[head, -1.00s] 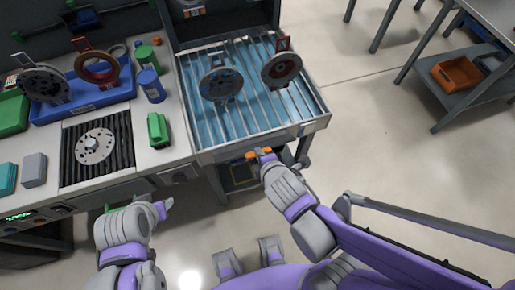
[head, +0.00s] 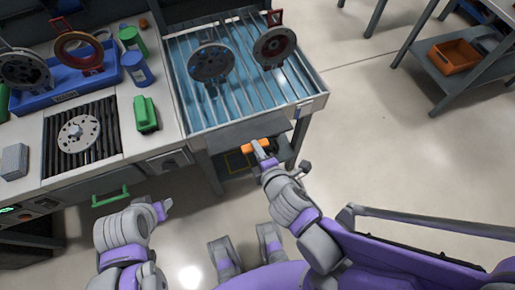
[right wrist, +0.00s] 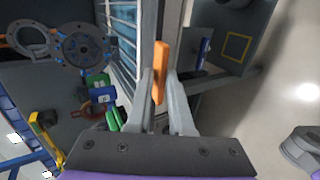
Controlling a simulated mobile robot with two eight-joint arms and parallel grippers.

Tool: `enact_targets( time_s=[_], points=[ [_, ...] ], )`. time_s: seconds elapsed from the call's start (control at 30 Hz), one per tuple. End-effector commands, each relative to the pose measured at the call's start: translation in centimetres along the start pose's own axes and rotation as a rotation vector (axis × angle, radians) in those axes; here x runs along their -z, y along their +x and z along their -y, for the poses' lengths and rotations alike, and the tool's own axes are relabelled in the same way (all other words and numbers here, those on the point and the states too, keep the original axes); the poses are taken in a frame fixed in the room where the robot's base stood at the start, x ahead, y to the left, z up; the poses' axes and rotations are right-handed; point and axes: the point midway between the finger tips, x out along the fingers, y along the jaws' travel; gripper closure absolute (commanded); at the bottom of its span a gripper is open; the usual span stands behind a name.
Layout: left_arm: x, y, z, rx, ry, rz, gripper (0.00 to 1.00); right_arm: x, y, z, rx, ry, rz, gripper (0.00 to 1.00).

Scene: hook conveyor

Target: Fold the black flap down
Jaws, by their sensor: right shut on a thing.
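The black flap (head: 235,135) shows in the head view as a dark panel at the front end of the conveyor (head: 203,126), just below its frame. An orange handle (head: 249,147) sits at the flap's front edge. My right gripper (head: 262,148) is shut on the orange handle, which stands between the two fingers in the right wrist view (right wrist: 160,70). The fingers partly hide the handle. My left gripper (head: 163,210) hangs low in front of the bench, away from the flap. Its finger gap is too small to tell.
Two round metal parts (head: 211,61) (head: 275,47) hang above the blue conveyor bed. The bench on the left carries a blue tray (head: 76,88), a green block (head: 146,114) and a ribbed black plate. A shelf with an orange bin (head: 453,61) stands right. Floor between is clear.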

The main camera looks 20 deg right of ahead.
Motion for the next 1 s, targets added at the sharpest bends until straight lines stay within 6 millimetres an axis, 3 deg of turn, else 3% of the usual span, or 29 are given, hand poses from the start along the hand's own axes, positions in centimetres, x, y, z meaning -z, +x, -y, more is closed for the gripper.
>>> enact_targets(
  time_s=[0.33,0.37,0.5,1.0],
  points=[
    [-0.01,0.02,0.0,0.0,0.0,0.0,0.5,-0.07,0.05,0.05,0.003,0.001,0.003,1.0],
    [-0.01,0.02,0.0,0.0,0.0,0.0,0.5,-0.07,0.05,0.05,0.003,0.001,0.003,0.79],
    [-0.01,0.02,0.0,0.0,0.0,0.0,0.5,-0.06,0.05,0.03,0.002,0.001,0.002,0.57],
    [0.13,-0.23,0.0,0.0,0.0,-0.001,0.5,0.01,-0.03,-0.31,0.001,0.0,0.001,0.57]
  ],
)
